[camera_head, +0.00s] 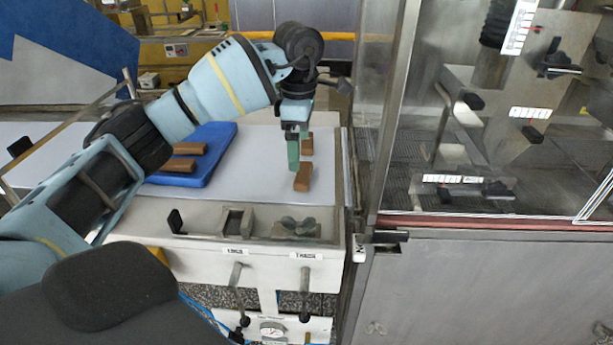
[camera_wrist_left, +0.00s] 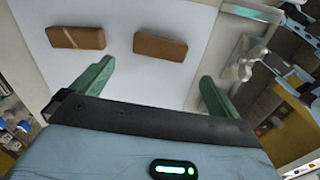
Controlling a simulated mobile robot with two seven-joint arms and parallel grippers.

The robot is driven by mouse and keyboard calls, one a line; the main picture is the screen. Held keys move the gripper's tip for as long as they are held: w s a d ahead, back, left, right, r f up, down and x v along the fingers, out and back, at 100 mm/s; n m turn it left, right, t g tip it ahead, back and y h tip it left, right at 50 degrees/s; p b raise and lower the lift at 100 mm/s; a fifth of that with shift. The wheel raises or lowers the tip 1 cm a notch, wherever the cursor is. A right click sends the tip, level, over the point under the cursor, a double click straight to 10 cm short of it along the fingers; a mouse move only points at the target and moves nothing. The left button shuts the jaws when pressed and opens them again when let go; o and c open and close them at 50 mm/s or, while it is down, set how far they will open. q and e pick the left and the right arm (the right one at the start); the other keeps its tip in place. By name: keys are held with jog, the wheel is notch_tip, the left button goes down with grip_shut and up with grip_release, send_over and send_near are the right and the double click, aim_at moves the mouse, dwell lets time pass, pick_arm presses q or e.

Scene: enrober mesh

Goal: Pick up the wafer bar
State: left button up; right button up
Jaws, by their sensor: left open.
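Two brown wafer bars lie apart on the pale worktop. The nearer bar (camera_head: 303,178) is just beside my left gripper's fingertips, and the farther bar (camera_head: 308,144) is behind it. My left gripper (camera_head: 293,157) points down with its green fingers, close to the nearer bar. In the left wrist view, my left gripper (camera_wrist_left: 156,78) is open and empty. One wafer bar (camera_wrist_left: 160,47) lies ahead of the gap between its fingers; the other bar (camera_wrist_left: 77,37), with a pale stripe across it, lies to the left. My right gripper is not in view.
A blue tray (camera_head: 222,155) with brown bars on it stands left of the gripper. Metal fittings (camera_head: 297,228) line the worktop's front edge. A glass-fronted machine (camera_head: 385,120) stands close on the right. Bare worktop (camera_head: 262,180) lies between tray and bars.

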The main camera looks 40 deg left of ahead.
aim_at(303, 172)
pick_arm(q)
jog(key=shift+w+d+f, duration=0.1)
jog(key=shift+d+f, duration=0.1)
jog(key=shift+f, duration=1.45)
jog(key=shift+w+d+f, duration=0.1)
jog(key=shift+d+f, duration=0.05)
jog(key=shift+f, duration=1.5)
jog(key=shift+c, duration=0.3)
jog(key=c, duration=0.7)
